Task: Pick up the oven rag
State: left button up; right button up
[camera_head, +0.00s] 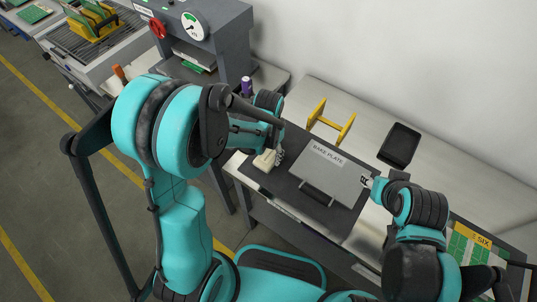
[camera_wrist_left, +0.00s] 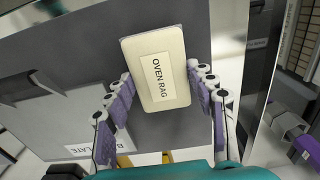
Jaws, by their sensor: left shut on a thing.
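The oven rag (camera_head: 264,160) is a cream, rounded pad at the left end of the dark mat on the bench. In the left wrist view the oven rag (camera_wrist_left: 178,92) shows its white label reading OVEN RAG. My left gripper (camera_head: 277,156) is shut on the rag, with purple-padded fingers on both sides of it in the left wrist view (camera_wrist_left: 163,84). I cannot tell whether the rag touches the mat. My right gripper (camera_head: 367,181) is at the right edge of the bake plate; its finger opening is too small to read.
The grey bake plate (camera_head: 335,166) with a dark handle lies on the mat (camera_head: 284,188). Behind it are a yellow stand (camera_head: 330,125) and a black tray (camera_head: 399,145). A grey press (camera_head: 215,30) stands to the left. A green card sheet (camera_head: 470,246) lies at the lower right.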

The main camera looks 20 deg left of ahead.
aim_at(272, 157)
pick_arm(q)
jog(key=r+p, duration=0.1)
jog(key=r, duration=0.1)
jog(key=d+r+p, duration=0.1)
jog(key=r, duration=0.1)
jog(key=shift+s+d+r, duration=0.1)
jog(key=shift+d+r, duration=0.1)
jog(key=shift+r, duration=0.05)
jog(key=s+d+r+p, duration=0.1)
jog(key=d+r, duration=0.4)
jog(key=d, duration=0.5)
jog(key=shift+r+p, duration=0.4)
jog(key=shift+p, duration=0.45)
jog(key=shift+d, duration=0.1)
